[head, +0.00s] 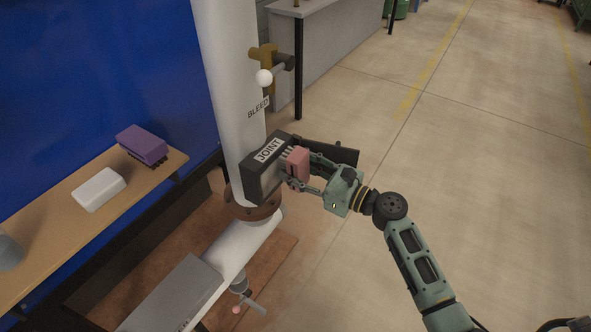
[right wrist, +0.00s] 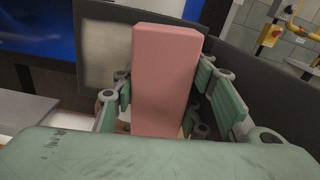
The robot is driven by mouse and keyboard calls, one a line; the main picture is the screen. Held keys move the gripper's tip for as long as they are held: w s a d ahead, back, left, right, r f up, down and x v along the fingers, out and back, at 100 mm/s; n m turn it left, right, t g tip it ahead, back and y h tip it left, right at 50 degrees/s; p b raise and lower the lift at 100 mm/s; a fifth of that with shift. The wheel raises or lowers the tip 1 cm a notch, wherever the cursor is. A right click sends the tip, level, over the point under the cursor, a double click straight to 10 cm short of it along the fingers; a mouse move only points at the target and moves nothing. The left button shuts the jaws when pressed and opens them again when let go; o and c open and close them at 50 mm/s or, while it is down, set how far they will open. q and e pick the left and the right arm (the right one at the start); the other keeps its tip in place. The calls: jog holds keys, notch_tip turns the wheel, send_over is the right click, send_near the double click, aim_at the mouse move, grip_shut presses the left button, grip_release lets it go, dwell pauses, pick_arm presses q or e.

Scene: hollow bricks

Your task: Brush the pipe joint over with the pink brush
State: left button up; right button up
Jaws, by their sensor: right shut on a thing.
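The pipe joint (head: 268,168) is a dark box labelled JOINT on the white pipe, with a dark side panel sticking out to the right. The pink brush (head: 298,163) is at the box's open right side, its bristle end towards the joint. Whether the bristles touch is hard to tell. My right gripper (head: 301,171) is shut on the pink brush from the right. In the right wrist view the pink brush (right wrist: 165,80) stands between the green fingers (right wrist: 168,95), before a grey plate (right wrist: 106,50) with dark walls around. My left gripper is not in view.
A wooden bench (head: 60,214) at left holds a purple brush (head: 142,145), a white block (head: 98,189) and a grey round thing (head: 8,252). A valve handle with a white ball (head: 264,77) is above the joint. A grey box (head: 172,297) is below. The right floor is clear.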

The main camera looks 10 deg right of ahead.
aim_at(277, 171)
jog(key=shift+s+a+r+p, duration=0.15)
jog(key=shift+s+a+p, duration=0.5)
jog(key=shift+s+a, duration=0.2)
jog(key=shift+s+a+p, duration=0.95)
jog(key=shift+s+a, duration=0.55)
jog(key=shift+w+d+b, duration=0.5)
jog(key=shift+w+d, duration=0.55)
jog(key=shift+w, duration=0.2)
jog(key=shift+w+d+b, duration=0.6)
jog(key=shift+w+d, duration=0.7)
jog(key=shift+w, duration=0.05)
jog(key=shift+s+a+p, duration=0.4)
jog(key=shift+p, duration=0.1)
jog(key=shift+s+a+p, duration=0.5)
jog(key=shift+s+a, duration=0.35)
jog(key=shift+s, duration=0.05)
jog(key=shift+s+a+p, duration=0.45)
jog(key=shift+s+a, duration=0.1)
jog(key=shift+a, duration=0.05)
jog(key=shift+s+a+p, duration=0.3)
jog(key=shift+s+a, duration=0.3)
jog(key=shift+a, duration=0.05)
jog(key=shift+w+d+b, duration=0.55)
jog(key=shift+w+d, duration=0.65)
jog(key=shift+d, duration=0.1)
